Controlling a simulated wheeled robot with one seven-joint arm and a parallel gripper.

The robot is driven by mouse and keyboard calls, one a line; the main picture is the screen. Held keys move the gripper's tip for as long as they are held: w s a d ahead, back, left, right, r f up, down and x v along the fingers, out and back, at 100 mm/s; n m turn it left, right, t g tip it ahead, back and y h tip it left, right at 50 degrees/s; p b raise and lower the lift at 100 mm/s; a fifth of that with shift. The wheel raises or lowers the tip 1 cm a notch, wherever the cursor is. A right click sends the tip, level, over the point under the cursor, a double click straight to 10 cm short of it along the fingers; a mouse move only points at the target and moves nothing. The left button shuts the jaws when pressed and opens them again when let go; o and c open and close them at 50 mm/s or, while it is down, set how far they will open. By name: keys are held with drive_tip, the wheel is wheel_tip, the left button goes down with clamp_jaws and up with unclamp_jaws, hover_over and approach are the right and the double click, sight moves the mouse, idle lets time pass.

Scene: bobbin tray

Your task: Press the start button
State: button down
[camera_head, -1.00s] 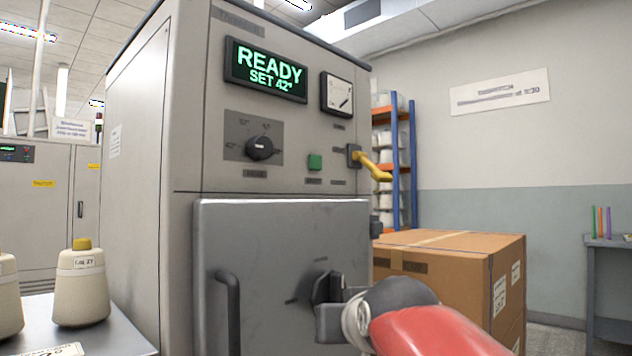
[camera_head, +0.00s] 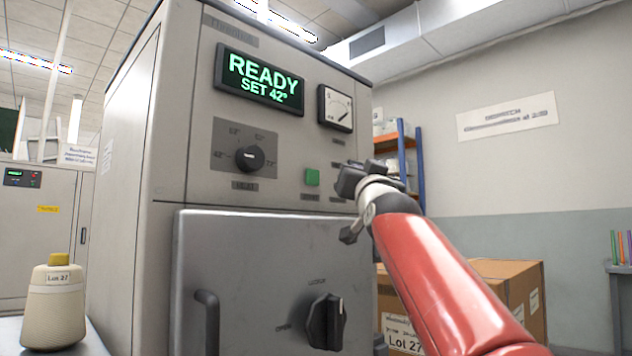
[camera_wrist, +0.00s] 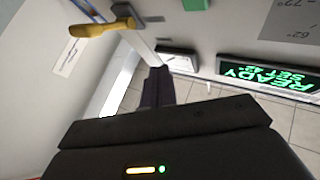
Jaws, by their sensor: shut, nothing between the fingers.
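The grey machine (camera_head: 165,110) has a small square green button (camera_head: 312,177) on its front panel, below the gauge and right of the dial. The button also shows in the wrist view, cut off at the top edge (camera_wrist: 196,4). My gripper (camera_head: 345,180) is just right of the button in the head view, seemingly apart from it. Its fingers show dark and together in the wrist view (camera_wrist: 157,88), with nothing between them. The display (camera_head: 259,78) reads READY, SET 42°. The yellow lever (camera_wrist: 103,27) shows in the wrist view; my gripper hides it in the head view.
A black dial (camera_head: 250,158) and a gauge (camera_head: 337,108) sit near the button. Below is a closed door with a black knob (camera_head: 325,322) and a handle (camera_head: 207,325). A cardboard box (camera_head: 515,275) stands right, a yarn cone (camera_head: 55,305) left.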

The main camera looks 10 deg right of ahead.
drive_tip(key=p, duration=0.9)
approach(320, 171)
wheel_tip(320, 171, up, 3)
drive_tip(key=w+d, duration=0.1)
drive_tip(key=w, duration=0.2)
drive_tip(key=shift+w+a+f+p, duration=0.15)
drive_tip(key=shift+w+f+p, duration=0.15)
drive_tip(key=shift+w+p, duration=0.15)
drive_tip(key=shift+s, duration=0.1)
drive_tip(key=shift+a, duration=0.1)
idle(1.0)
drive_tip(key=shift+w+a+p, duration=0.15)
drive_tip(key=shift+w+p, duration=0.2)
drive_tip(key=shift+p, duration=0.1)
